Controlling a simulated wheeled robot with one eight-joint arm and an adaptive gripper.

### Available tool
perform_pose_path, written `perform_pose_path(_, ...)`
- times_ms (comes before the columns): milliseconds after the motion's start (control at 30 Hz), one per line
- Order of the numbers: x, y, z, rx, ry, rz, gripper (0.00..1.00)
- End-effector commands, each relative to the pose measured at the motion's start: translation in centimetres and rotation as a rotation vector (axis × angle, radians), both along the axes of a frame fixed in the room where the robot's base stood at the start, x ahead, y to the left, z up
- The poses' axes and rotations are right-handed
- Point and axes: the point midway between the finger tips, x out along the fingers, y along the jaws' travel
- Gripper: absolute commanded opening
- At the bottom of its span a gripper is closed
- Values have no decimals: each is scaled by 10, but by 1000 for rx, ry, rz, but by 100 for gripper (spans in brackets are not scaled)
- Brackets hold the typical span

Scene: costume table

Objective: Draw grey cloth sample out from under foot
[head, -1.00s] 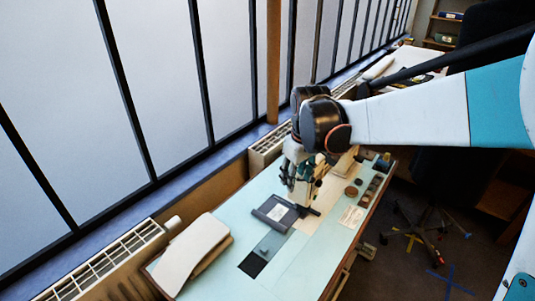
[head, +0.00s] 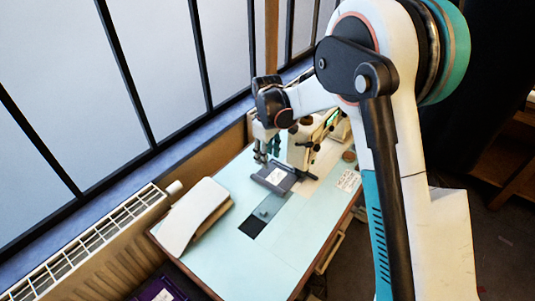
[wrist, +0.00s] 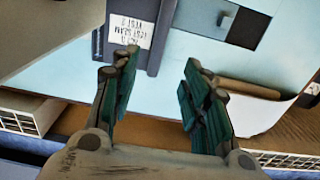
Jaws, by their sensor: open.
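The grey cloth sample (head: 282,186), with a white printed label, lies on the pale blue table beside the cream sewing machine (head: 302,150). Its right end reaches towards the machine's foot; the foot itself is too small to make out. My gripper (head: 262,156) hangs near the sample's far left side, apart from it.
A dark square opening (head: 252,227) is in the tabletop in front of the sample. A white padded board (head: 190,215) lies at the table's left. A radiator (head: 105,243) and windows run along the left. The front tabletop is clear.

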Motion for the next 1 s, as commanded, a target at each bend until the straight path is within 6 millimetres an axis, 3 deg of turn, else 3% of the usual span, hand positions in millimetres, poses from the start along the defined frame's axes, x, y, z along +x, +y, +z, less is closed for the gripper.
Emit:
perform_pose_path(167,0,0,-12,0,0,-1,42)
perform_pose_path(700,0,0,-105,1,-1,-1,42)
perform_pose_path(1000,0,0,-135,1,-1,-1,42)
